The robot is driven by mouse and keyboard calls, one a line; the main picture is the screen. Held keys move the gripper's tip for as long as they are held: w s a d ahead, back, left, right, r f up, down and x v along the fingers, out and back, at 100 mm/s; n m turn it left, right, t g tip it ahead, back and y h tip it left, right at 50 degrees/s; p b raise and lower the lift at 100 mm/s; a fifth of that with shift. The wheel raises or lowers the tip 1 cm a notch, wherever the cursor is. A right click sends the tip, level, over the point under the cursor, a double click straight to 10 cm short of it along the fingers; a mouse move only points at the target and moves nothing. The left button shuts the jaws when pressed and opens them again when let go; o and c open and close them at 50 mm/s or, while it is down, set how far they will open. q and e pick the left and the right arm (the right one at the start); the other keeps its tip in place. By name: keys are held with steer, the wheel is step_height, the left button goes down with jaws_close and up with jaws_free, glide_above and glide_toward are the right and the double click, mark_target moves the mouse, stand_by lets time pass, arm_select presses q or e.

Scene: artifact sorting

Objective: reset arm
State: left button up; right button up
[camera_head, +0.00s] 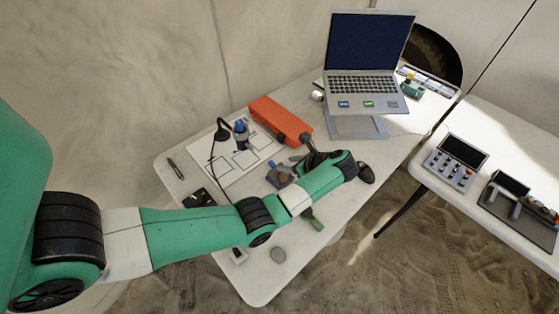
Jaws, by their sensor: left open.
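My left arm comes in from the left and reaches across the white table (257,285). The gripper is open. My right gripper is not in view.
A grey stone (278,255) lies near the front. A second table (470,200) with control panels stands right, beyond a gap.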

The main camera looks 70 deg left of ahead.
arm_select(q)
steer(key=shift+v, duration=1.4)
